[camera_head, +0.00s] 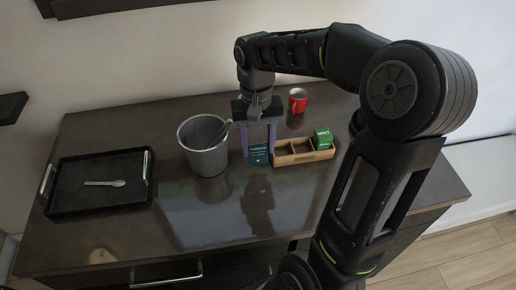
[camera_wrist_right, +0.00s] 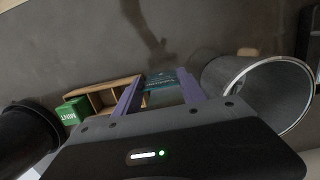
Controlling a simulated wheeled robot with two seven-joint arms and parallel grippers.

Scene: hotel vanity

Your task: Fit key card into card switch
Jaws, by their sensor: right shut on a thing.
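My right gripper (camera_head: 258,152) points down over the table, with its two purple fingers shut on a flat teal packet (camera_head: 258,157) with pale lettering. The packet also shows between the fingertips in the right wrist view (camera_wrist_right: 162,80). It hangs upright, just left of a wooden box with compartments (camera_head: 291,158); I cannot tell whether it touches the box or the table. A green packet marked MINT (camera_head: 323,138) stands in the box's right end. I make out no key card or card switch in either view. My left gripper is not in view.
A grey metal bucket (camera_head: 204,150) with a dark handle in it stands close left of the gripper. A red mug (camera_head: 298,100) stands behind the box. A black tray (camera_head: 90,195) holding a white spoon (camera_head: 104,183) is at left. The table's front middle is clear.

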